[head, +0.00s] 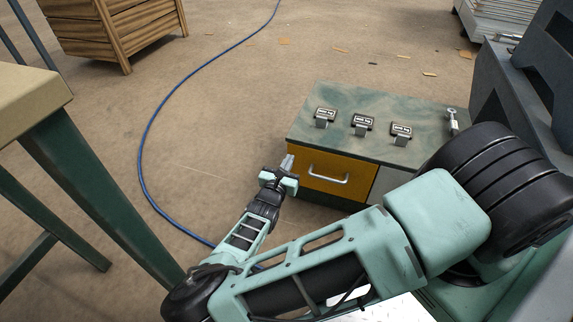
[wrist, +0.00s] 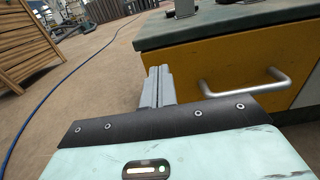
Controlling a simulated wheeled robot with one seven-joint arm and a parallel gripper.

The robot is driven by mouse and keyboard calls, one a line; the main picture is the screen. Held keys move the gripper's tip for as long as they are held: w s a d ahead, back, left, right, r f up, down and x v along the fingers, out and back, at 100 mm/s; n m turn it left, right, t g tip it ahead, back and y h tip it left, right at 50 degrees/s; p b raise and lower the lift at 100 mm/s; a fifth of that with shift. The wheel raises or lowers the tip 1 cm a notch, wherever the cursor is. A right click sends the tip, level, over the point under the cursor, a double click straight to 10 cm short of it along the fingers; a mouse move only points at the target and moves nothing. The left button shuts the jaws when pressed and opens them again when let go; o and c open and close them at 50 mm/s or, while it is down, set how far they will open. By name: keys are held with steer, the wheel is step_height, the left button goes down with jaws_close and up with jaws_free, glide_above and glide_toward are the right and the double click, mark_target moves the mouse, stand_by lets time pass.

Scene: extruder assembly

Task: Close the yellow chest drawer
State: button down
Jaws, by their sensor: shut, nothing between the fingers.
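The green-topped chest (head: 345,105) stands on the floor right of centre in the head view. Its yellow drawer (head: 322,170) has a silver bar handle (head: 328,178). The drawer front looks about flush under the top; I cannot tell if a small gap is left. In the wrist view, the yellow drawer (wrist: 215,65) fills the right side, with the handle (wrist: 250,85) at right. My gripper (head: 288,162) is shut and empty at the drawer's left end. Its fingers also show in the wrist view (wrist: 158,80), left of the handle; contact with the front is unclear.
A blue cable (head: 146,150) curves over the floor to the left. A workbench (head: 30,95) stands at left and a wooden crate (head: 115,25) at the back. The floor left of the chest is otherwise clear.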

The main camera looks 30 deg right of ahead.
steer(key=p+v, duration=0.2)
steer(key=v, duration=0.8)
steer(key=shift+p, duration=0.3)
